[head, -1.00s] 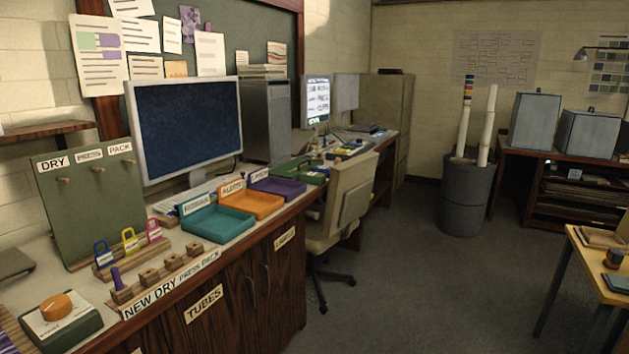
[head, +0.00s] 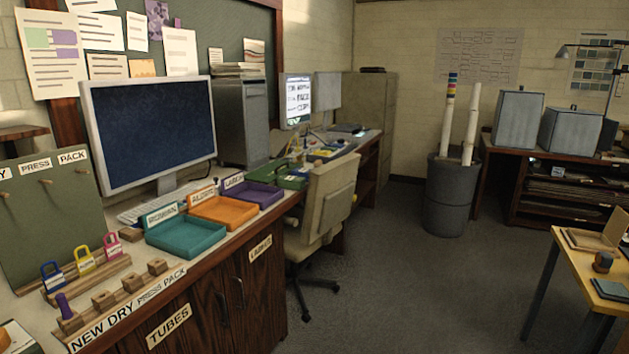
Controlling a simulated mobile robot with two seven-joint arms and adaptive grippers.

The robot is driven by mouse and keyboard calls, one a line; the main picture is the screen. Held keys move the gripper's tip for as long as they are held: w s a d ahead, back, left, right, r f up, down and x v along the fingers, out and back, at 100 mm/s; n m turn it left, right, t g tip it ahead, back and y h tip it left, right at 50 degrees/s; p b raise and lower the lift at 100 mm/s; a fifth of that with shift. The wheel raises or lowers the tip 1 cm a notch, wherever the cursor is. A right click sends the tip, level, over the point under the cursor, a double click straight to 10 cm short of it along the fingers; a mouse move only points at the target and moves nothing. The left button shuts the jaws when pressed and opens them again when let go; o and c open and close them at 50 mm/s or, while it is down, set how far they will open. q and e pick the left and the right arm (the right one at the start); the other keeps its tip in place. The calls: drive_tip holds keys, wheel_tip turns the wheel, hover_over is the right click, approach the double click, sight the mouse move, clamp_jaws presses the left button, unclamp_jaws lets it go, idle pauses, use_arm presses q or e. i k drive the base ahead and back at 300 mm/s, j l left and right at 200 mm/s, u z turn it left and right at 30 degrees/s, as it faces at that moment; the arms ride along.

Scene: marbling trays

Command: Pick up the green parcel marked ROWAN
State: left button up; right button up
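No green parcel with a readable ROWAN mark can be made out. A teal tray (head: 187,249) on the counter has a card (head: 163,214) that appears to read ROWAN; the tray looks empty. An orange tray (head: 228,217) and a purple tray (head: 255,198) stand in a row behind it, also looking empty. A green box or tray (head: 291,182) lies farther along the counter; I cannot read any mark on it. Neither of my grippers is in view.
A monitor (head: 150,135) and a green peg board (head: 45,215) stand on the counter. A beige chair (head: 325,205) stands at the desk beyond. A yellow table (head: 570,265) is at the right. The grey floor (head: 430,290) between is clear.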

sight(284, 181)
drive_tip(key=i+l+z, duration=0.2)
drive_tip(key=i, duration=0.5)
drive_tip(key=i+z, duration=0.15)
drive_tip(key=i, duration=0.5)
